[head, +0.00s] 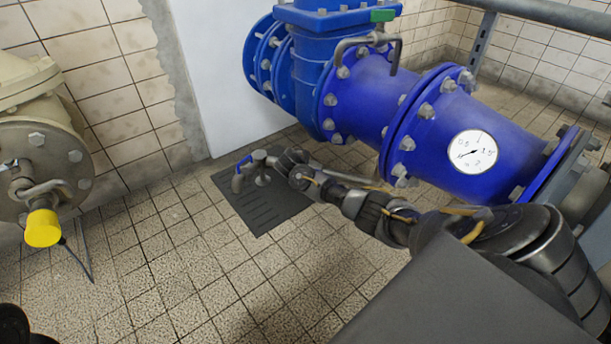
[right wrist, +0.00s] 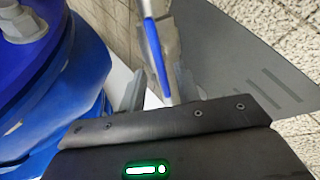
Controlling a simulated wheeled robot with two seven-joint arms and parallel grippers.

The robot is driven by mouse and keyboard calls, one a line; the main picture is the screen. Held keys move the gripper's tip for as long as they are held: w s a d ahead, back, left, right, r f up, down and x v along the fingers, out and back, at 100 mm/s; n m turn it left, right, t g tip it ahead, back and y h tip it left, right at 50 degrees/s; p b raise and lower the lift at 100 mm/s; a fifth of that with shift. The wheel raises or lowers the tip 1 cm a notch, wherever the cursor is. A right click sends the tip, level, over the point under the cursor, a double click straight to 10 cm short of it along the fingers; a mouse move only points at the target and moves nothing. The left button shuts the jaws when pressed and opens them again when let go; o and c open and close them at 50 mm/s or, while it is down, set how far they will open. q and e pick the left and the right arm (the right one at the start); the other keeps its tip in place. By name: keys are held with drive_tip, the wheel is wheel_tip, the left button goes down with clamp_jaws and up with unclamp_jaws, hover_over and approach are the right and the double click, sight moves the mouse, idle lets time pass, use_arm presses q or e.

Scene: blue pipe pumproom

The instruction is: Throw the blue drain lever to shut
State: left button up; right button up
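The blue drain lever (head: 243,163) is a slim handle on a small metal drain valve (head: 262,169) low above the floor. In the right wrist view the lever (right wrist: 155,55) runs down toward my gripper, its lower end between the finger areas. My right arm reaches in from the lower right, and my right gripper (head: 278,165) is right beside the valve. A grey finger (right wrist: 132,92) stands apart to the left of the lever with a pale gap between. The other finger is hard to make out. I cannot tell whether anything touches the lever. My left gripper is not in view.
A dark slotted drain plate (head: 265,215) lies under the valve. A large blue flanged pipe (head: 370,100) with a gauge (head: 472,152) hangs close above my right arm. A beige flanged fitting with a yellow cap (head: 42,228) is at left. Tiled floor (head: 180,270) between is clear.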

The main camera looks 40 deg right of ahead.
drive_tip(key=b+x, duration=0.1)
drive_tip(key=x, duration=0.1)
drive_tip(key=shift+w+d+f, duration=0.1)
drive_tip(key=shift+d+f, duration=0.1)
drive_tip(key=shift+f, duration=0.05)
drive_tip(key=shift+c, duration=0.2)
clamp_jaws()
